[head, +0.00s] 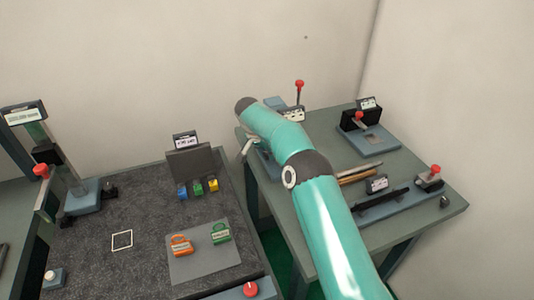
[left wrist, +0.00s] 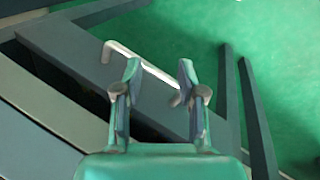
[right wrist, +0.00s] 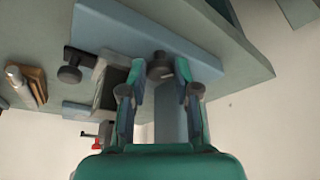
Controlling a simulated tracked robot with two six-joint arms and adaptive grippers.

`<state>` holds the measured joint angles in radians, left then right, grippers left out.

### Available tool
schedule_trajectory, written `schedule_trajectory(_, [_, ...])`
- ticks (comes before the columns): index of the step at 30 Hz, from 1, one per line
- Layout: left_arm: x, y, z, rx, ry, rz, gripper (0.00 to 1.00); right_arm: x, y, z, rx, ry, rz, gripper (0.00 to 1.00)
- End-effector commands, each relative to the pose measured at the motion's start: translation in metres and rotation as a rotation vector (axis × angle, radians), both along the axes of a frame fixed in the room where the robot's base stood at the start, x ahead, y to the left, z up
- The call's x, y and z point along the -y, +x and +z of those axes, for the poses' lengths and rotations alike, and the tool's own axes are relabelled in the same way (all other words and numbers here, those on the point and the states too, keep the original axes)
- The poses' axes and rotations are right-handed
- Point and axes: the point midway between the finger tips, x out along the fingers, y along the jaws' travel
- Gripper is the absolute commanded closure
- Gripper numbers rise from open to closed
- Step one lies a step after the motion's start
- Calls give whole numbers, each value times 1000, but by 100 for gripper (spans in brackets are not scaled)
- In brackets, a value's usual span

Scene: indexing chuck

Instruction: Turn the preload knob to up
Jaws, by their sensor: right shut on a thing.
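A dark round knob (right wrist: 160,68) with a light mark sits at the edge of a blue-grey plate in the right wrist view. I take it for the preload knob, but no readable label shows beside it. My right gripper (right wrist: 161,76) is shut on this knob, one finger on each side. In the head view my right gripper (head: 250,148) reaches the left side of the right table, and my own arm hides the knob. My left gripper (left wrist: 158,75) is open and empty in the left wrist view, out of the head view.
A second dark knob (right wrist: 70,75) is close by on the left. The right table (head: 310,240) also carries a red-topped lever (head: 299,88), a black fixture (head: 360,117) and a slide rail (head: 390,203). A light handle (left wrist: 140,62) lies near my left gripper.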

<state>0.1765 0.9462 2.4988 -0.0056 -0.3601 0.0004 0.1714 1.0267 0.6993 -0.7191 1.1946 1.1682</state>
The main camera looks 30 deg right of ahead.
Motion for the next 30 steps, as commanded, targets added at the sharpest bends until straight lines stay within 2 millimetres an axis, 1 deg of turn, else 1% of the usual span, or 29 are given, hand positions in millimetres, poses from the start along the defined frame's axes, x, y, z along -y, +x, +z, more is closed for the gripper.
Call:
schedule_trajectory(1, [0,0,-11,-1,0,0,60,1,0,-4,6,0,26,100])
schedule_trajectory(3, [0,0,-15,-1,0,0,60,1,0,-2,5,0,58,100])
schedule_trajectory(12, [0,0,-14,0,0,0,60,1,0,1,5,-1,77,100])
schedule_trajectory(13, [0,0,-14,0,0,0,60,1,0,1,5,-1,77,68])
schedule_trajectory(15, [0,0,-14,0,0,0,60,1,0,1,4,-1,76,59])
schedule_trajectory(25, [0,0,-13,0,0,0,60,1,-1,2,5,-1,75,59])
schedule_trajectory(28, [0,0,-13,0,0,0,60,-1,-2,8,5,-1,75,59])
schedule_trajectory(30, [0,0,-13,0,0,0,60,-4,-3,16,6,-1,75,59])
